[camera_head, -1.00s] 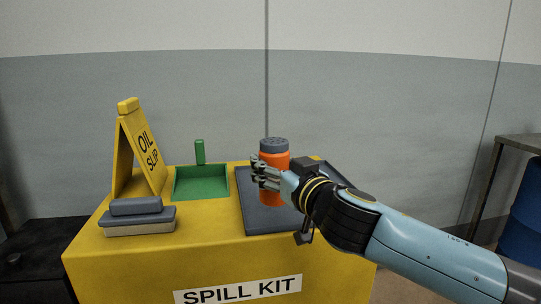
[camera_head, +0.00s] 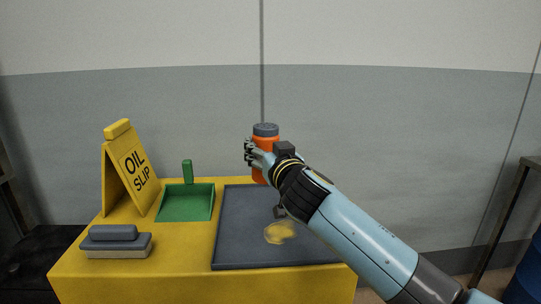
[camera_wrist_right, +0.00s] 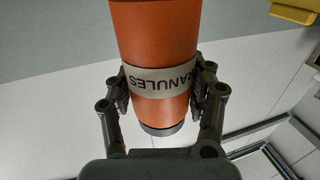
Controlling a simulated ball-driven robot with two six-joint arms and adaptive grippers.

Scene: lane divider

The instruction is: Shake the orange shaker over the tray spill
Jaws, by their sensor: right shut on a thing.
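The orange shaker (camera_head: 262,174) has a grey cap and stands upright in the air above the back of the dark tray (camera_head: 236,222). My right gripper (camera_head: 256,158) is shut on it. In the right wrist view the gripper's fingers (camera_wrist_right: 161,95) press both sides of the shaker (camera_wrist_right: 155,40) at its pale label, which reads "RANULES" in part. A yellowish spill (camera_head: 280,232) lies on the tray, in front of and below the shaker. My left gripper is not in view.
A green dustpan (camera_head: 186,203) lies left of the tray. A yellow "OIL SLIP" sign (camera_head: 130,168) stands at the back left, and a grey brush or block (camera_head: 116,243) lies at the front left. All are on the yellow cabinet top (camera_head: 180,242).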

